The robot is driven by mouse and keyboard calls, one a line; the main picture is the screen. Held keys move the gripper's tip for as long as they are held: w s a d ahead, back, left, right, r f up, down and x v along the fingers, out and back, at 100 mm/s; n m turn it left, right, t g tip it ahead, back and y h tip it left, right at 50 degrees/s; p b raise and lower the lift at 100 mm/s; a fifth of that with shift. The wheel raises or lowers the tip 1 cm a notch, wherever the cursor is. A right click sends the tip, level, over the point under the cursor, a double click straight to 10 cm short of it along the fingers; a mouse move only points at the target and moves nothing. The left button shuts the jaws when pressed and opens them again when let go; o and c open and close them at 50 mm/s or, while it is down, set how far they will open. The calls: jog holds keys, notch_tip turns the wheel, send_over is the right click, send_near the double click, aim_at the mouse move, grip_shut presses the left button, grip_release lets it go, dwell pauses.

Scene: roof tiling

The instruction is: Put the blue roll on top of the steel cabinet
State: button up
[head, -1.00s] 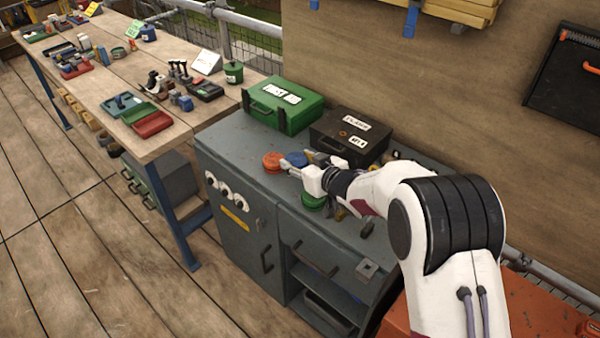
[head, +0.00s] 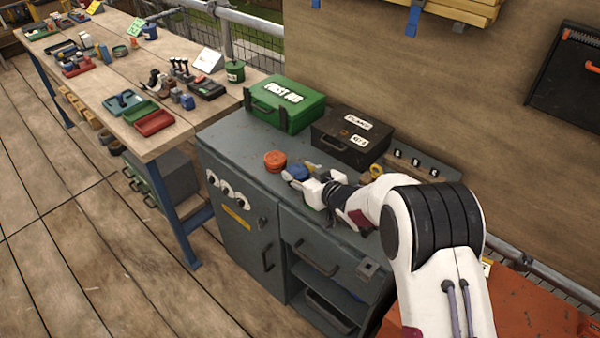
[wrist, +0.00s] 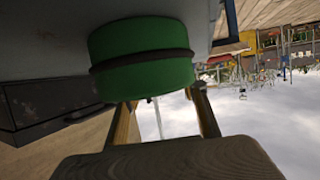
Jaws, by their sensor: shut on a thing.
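The blue roll (head: 298,172) sits low at the top of the grey steel cabinet (head: 222,146), between the fingertips of my gripper (head: 297,174). My gripper is shut on it, and the white finger hides part of it. I cannot tell whether the roll touches the cabinet top. In the wrist view, a green roll with a dark band (wrist: 142,62) fills the upper middle and covers my fingertips; the blue roll does not show there.
A red roll (head: 275,160) stands just left of the blue one. A green first-aid case (head: 285,104) and a black case (head: 350,138) stand at the back of the cabinet top. The top's left part is bare. A wooden workbench (head: 120,75) with tools adjoins at left.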

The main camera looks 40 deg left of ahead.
jog(key=shift+f, duration=0.1)
dwell(0.3)
jog(key=o, duration=1.2)
jog(key=shift+c, duration=0.2)
jog(key=shift+d, duration=0.1)
jog(key=shift+s+d+r, duration=0.1)
jog(key=shift+d+r, duration=0.25)
jog(key=shift+d, duration=0.05)
jog(key=shift+v, duration=5.45)
jog(key=shift+s, duration=0.1)
